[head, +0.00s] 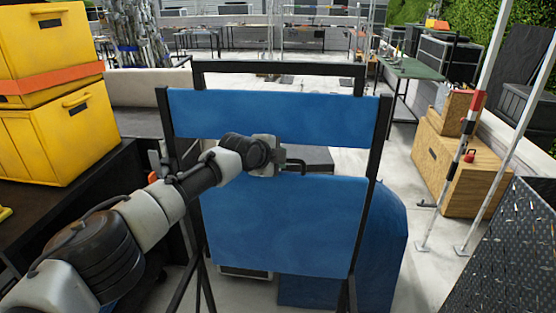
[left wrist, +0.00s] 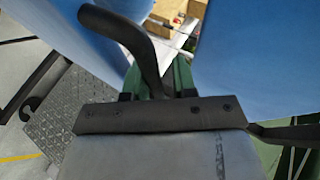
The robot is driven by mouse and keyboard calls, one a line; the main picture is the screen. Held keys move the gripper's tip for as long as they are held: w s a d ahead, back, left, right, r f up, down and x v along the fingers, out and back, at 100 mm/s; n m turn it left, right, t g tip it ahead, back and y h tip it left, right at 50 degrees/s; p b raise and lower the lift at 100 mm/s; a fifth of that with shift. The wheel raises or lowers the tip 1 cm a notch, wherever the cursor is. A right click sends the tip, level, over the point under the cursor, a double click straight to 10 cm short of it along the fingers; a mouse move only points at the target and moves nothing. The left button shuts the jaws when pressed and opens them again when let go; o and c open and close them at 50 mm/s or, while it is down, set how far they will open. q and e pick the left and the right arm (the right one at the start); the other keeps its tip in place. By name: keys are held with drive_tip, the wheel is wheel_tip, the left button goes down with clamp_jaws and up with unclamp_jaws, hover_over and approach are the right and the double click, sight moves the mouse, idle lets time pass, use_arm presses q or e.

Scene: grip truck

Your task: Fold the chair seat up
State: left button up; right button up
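The folding chair has a black frame, a blue backrest band (head: 270,115) and a larger blue seat panel (head: 285,225) below it. I cannot tell the seat's exact tilt. My left arm reaches in from the left across the chair. My left gripper (head: 293,164) is in the gap between the backrest and the seat, close to the seat's upper edge in this view. In the left wrist view blue panels (left wrist: 245,55) stand on both sides of the gripper (left wrist: 155,75), with a dark curved piece between them. Contact and finger opening are unclear. My right gripper is out of view.
Yellow cases (head: 60,135) stand on a dark surface at the left. A blue object (head: 385,245) stands beyond the seat at the lower right. Wooden boxes (head: 455,165), light stand poles (head: 470,120) and a dark perforated panel (head: 510,250) are at the right.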

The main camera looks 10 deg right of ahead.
use_arm(q)
drive_tip(key=shift+o, duration=0.9)
drive_tip(key=shift+w+d+f, duration=0.1)
drive_tip(key=shift+w+f, duration=0.1)
drive_tip(key=shift+s+a+r, duration=0.2)
drive_tip(key=shift+s, duration=0.1)
drive_tip(key=b+v, duration=0.3)
drive_tip(key=v, duration=0.6)
drive_tip(key=shift+a+r, duration=0.15)
drive_tip(key=shift+a, duration=0.15)
drive_tip(key=shift+s, duration=0.1)
